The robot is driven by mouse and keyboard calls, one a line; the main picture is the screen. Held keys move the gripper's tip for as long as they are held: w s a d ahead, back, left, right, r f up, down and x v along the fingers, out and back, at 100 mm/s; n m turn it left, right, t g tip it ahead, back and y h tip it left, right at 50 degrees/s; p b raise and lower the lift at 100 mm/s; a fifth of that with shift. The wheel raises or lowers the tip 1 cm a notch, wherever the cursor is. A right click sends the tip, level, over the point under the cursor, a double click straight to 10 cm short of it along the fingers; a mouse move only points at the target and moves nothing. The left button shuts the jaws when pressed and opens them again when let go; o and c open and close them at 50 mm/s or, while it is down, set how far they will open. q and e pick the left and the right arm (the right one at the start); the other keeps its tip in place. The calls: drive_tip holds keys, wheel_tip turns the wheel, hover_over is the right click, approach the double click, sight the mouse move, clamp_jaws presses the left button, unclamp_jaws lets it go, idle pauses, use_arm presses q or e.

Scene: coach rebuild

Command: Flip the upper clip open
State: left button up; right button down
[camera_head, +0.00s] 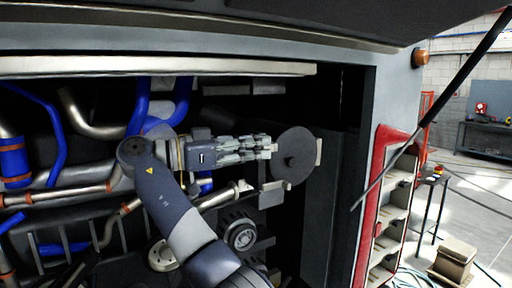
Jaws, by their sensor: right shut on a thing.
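My right gripper (268,148) reaches across the open engine bay from the left, with its arm rising from the bottom. Its pale jointed fingers are shut at the left edge of a dark grey round disc (292,160). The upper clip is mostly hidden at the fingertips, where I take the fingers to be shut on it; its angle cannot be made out. A small pale plate (270,195) sits below the fingers, and a pale tab (318,152) shows at the disc's right edge. My left gripper is not in view.
Blue hoses (140,105) and metal pipes fill the bay's left side. A pale bar (150,66) runs above the opening. A round pulley-like part (240,234) lies below the gripper. A red-edged step unit (385,205) stands at right; a thin dark strut (430,115) slants before it.

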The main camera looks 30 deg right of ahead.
drive_tip(key=c, duration=1.7)
unclamp_jaws()
wheel_tip(320, 180, up, 10)
